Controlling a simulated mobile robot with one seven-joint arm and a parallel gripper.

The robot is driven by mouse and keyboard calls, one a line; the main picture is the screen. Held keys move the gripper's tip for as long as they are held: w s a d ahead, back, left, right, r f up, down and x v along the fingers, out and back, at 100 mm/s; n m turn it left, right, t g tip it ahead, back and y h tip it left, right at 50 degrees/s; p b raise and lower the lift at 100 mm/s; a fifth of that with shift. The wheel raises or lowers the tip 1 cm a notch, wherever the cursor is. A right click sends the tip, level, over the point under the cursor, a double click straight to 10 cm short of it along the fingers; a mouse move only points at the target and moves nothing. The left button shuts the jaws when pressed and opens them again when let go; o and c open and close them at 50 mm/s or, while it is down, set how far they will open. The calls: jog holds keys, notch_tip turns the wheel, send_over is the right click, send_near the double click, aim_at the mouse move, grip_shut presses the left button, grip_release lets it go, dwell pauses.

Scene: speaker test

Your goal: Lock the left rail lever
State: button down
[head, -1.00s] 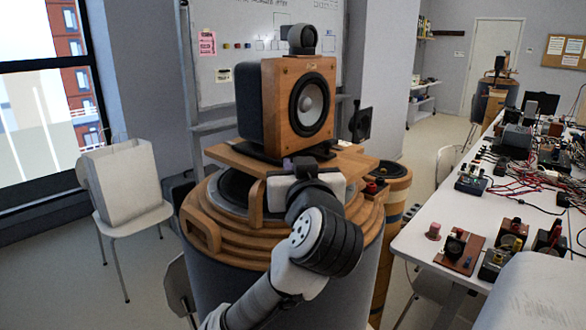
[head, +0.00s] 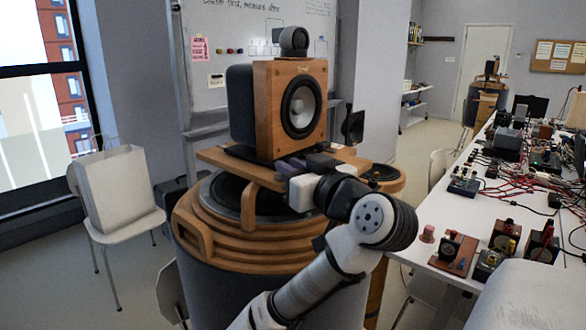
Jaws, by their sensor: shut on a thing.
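A wooden-fronted speaker (head: 301,103) stands upright on a wooden board (head: 218,158) across the top of a large round drum-like base (head: 240,262). My gripper (head: 299,166) is at the front edge of this board, just below and in front of the speaker. Its jaws are shut on a small part there, which looks like the left rail lever. The lever is mostly hidden by the dark fingers and the pale gripper body, so I cannot tell its angle or whether it is locked.
A small round camera-like device (head: 294,40) sits on top of the speaker. A dark upright panel (head: 353,124) stands to its right. A white workbench (head: 442,215) full of cables and small devices runs along the right. A chair with a pale bag (head: 115,188) stands left.

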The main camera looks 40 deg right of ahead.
jog(key=c, duration=1.4)
grip_release()
jog(key=shift+w, duration=0.1)
jog(key=shift+o, duration=0.2)
jog(key=b+v, duration=0.1)
jog(key=v, duration=1.3)
jog(key=shift+w+d, duration=0.1)
